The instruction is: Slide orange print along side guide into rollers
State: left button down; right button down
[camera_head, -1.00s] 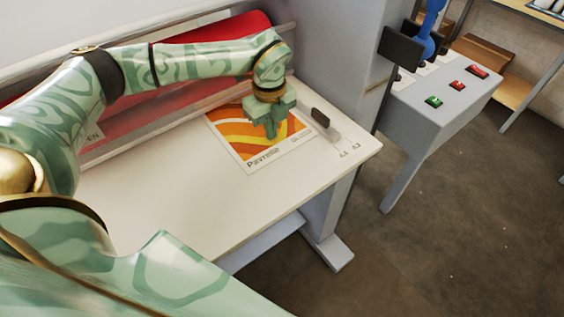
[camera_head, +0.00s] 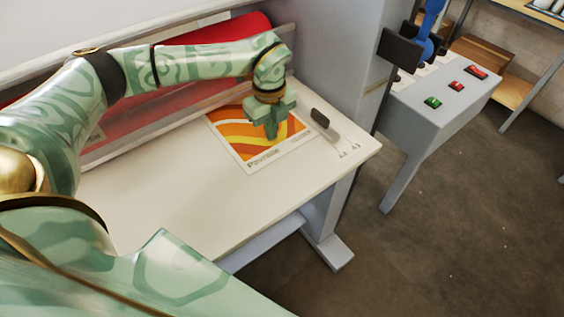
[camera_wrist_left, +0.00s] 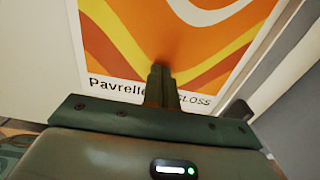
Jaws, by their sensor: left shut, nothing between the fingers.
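The orange print (camera_head: 238,131) lies flat on the white feed table (camera_head: 165,205), with orange, yellow and red waves and a white lower border. It also fills the top of the left wrist view (camera_wrist_left: 200,35). My left gripper (camera_head: 271,136) points down at the print with its fingers together and nothing between them. In the left wrist view its fingertips (camera_wrist_left: 161,72) meet over the print's lower part, just above the lettering. The dark side guide (camera_head: 321,119) stands just right of the print. The red roller (camera_head: 225,45) lies behind the table. My right gripper is not in view.
A grey side panel (camera_head: 330,50) rises at the table's back right. Farther right, a grey stand (camera_head: 435,105) carries green and red buttons and a blue-handled part (camera_head: 430,20). The table's front left is clear.

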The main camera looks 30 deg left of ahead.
aim_at(262, 128)
pick_arm(q)
jog(key=shift+w+a, duration=0.3)
jog(key=shift+a, duration=0.3)
jog(key=shift+w+a, duration=0.25)
jog(key=shift+a, duration=0.4)
jog(key=shift+w+a, duration=0.3)
jog(key=shift+a, duration=0.3)
